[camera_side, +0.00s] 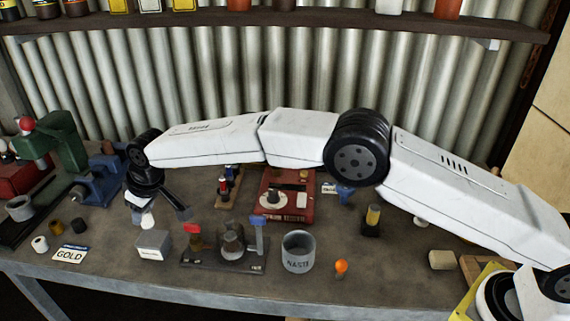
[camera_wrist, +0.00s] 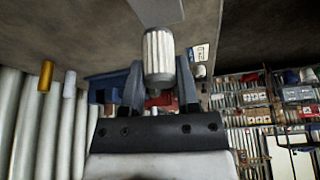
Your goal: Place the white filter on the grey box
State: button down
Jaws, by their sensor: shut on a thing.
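The white filter (camera_wrist: 158,56), a ribbed white cylinder, sits between the two fingers of my gripper (camera_wrist: 158,82) in the wrist view, and the gripper is shut on it. In the side view the filter (camera_side: 148,221) hangs under my gripper (camera_side: 146,207), above the back left of the grey box (camera_side: 156,242). The grey box is small, with a white label on its front, and stands on the bench. Part of it shows at the top of the wrist view (camera_wrist: 156,9), beyond the filter. I cannot tell whether filter and box touch.
A dark fixture (camera_side: 225,257) with red and blue parts stands right of the box, then a grey NASTI cup (camera_side: 298,252). A GOLD card (camera_side: 70,254) and small cylinders (camera_side: 40,244) lie left. A blue vise (camera_side: 95,187) is behind left. Bench front is mostly clear.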

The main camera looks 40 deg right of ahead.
aim_at(146, 223)
jog(key=shift+w+a+f, duration=0.15)
jog(key=shift+w+f, duration=0.1)
jog(key=shift+f, duration=1.65)
jog(key=shift+f, duration=0.15)
jog(key=shift+c, duration=1.7)
grip_release()
jog(key=shift+v, duration=0.8)
jog(key=v, duration=1)
jog(key=shift+r, duration=0.3)
